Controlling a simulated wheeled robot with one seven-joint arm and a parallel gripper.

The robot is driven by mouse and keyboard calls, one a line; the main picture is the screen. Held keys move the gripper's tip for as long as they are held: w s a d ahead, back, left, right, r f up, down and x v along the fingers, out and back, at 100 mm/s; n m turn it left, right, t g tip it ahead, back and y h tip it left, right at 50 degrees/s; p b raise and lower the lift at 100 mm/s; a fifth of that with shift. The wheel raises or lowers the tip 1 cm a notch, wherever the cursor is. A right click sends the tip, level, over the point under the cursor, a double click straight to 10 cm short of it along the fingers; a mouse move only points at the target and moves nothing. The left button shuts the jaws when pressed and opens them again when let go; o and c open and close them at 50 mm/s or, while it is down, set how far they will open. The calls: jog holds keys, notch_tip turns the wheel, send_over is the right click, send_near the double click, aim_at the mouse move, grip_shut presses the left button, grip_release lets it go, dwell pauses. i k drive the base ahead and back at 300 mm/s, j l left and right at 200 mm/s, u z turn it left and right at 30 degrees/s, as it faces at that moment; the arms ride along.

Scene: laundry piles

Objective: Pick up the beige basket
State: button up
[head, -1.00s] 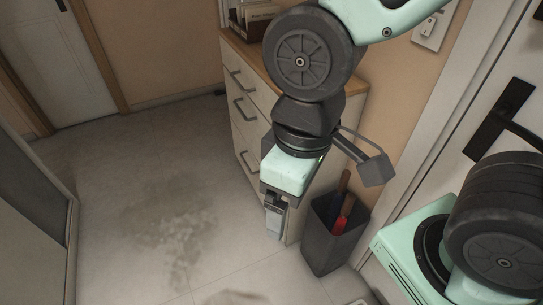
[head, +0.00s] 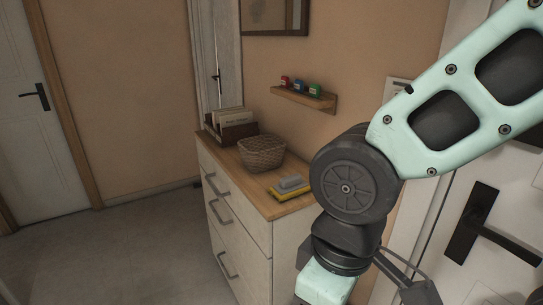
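The beige basket (head: 262,153) is a woven, open-topped basket. It stands upright on the wooden top of the white dresser (head: 238,238), near the middle of that top. My arm is in the right part of the head view, to the right of the basket and apart from it.
A file box with papers (head: 230,124) stands behind the basket. A grey and yellow sponge-like item (head: 290,187) lies in front of it. A wall shelf (head: 304,99) holds small coloured items above. Floor (head: 110,245) left of the dresser is clear.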

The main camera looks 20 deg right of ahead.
aim_at(260, 154)
jog(key=i+j, duration=0.2)
jog(key=j, duration=0.15)
jog(key=i+j, duration=0.2)
jog(key=j, duration=0.15)
jog(key=i+j, duration=0.2)
jog(key=j, duration=0.15)
jog(key=i+j, duration=0.2)
jog(key=j, duration=0.15)
jog(key=i+j+z, duration=0.1)
jog(key=j, duration=0.25)
jog(key=i+j, duration=0.3)
jog(key=j+z, duration=0.1)
jog(key=z, duration=0.35)
jog(key=j+z, duration=0.15)
jog(key=z, duration=0.25)
jog(key=j+z, duration=0.15)
jog(key=z, duration=0.3)
jog(key=j+z, duration=0.15)
jog(key=z, duration=0.3)
jog(key=i, duration=0.05)
